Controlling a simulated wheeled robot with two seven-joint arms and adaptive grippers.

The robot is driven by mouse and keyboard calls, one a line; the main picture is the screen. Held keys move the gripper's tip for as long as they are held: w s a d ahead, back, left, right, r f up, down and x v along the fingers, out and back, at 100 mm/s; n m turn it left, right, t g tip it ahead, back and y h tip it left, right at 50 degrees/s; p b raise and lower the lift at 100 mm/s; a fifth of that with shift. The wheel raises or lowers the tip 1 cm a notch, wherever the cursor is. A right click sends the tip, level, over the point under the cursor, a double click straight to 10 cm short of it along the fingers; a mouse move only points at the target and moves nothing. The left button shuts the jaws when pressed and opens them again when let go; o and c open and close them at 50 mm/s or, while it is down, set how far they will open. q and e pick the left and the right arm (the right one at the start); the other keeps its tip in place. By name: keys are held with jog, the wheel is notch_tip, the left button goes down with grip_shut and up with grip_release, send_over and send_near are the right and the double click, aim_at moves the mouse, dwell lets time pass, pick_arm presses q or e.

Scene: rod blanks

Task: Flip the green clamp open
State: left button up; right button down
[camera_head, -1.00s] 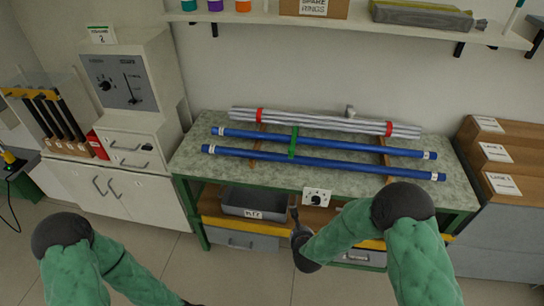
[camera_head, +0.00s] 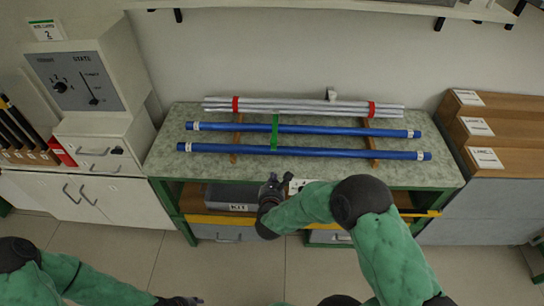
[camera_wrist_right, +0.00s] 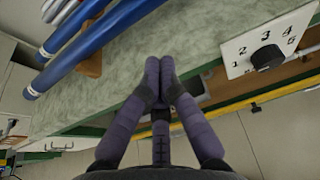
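My left gripper (camera_head: 182,300) is at the bottom edge of the head view, too small and cut off to judge.
Wooden supports (camera_head: 371,143) carry the blue rods, with a bundle of grey rods (camera_head: 305,107) with red bands behind. A numbered dial panel (camera_wrist_right: 266,50) is on the bench front, right of my right gripper. A grey KIT bin (camera_head: 225,198) sits below. Bare worktop (camera_head: 200,167) lies in front.

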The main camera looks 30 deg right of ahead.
aim_at(274, 168)
jog(key=b+x, duration=0.3)
jog(key=x, duration=0.7)
notch_tip(274, 168, up, 3)
jog(key=shift+f, duration=0.15)
jog(key=shift+r, duration=0.65)
jog(key=shift+a, duration=0.1)
